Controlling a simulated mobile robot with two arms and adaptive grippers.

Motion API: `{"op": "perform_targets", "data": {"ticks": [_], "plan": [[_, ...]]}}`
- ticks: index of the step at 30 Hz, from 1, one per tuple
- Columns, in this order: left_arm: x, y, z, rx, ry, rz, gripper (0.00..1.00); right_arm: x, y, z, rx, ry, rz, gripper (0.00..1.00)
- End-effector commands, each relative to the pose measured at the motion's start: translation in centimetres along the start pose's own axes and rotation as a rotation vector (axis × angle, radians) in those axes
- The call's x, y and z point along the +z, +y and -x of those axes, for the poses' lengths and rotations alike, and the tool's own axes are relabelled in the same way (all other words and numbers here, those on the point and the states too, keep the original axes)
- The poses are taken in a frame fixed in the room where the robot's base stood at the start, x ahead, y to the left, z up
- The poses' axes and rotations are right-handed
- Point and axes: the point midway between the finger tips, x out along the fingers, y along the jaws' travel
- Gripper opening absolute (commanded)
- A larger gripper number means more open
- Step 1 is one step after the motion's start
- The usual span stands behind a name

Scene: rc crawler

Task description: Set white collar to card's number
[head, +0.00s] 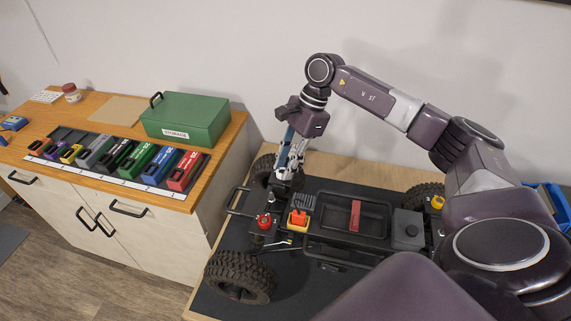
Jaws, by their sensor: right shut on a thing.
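The RC crawler (318,232) stands on a dark mat, with its open chassis tray facing up. My right gripper (284,176) reaches down from above at the crawler's far left corner, near the far left wheel. Its fingers are shut on a small part there. The fingers hide most of this part, and I cannot tell for sure that it is the white collar. My left gripper is not in view.
The cabinet (140,235) at left carries a row of coloured numbered blocks (118,155), a green storage box (186,120) and a small red-lidded jar (71,92). A blue bin (550,205) stands at far right, behind my right arm.

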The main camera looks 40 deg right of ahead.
Motion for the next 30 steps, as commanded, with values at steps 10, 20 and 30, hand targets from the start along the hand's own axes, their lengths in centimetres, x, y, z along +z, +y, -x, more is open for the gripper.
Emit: {"op": "perform_targets", "data": {"ticks": [10,20,30], "plan": [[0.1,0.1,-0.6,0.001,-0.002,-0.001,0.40,-0.1,0.1,-0.1,-0.019,0.001,-0.042,0.00],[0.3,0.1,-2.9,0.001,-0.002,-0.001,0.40,-0.1,0.3,-0.3,-0.107,0.002,-0.247,0.00],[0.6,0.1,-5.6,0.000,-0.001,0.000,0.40,0.0,0.6,-0.4,-0.231,0.001,-0.541,0.00]]}}
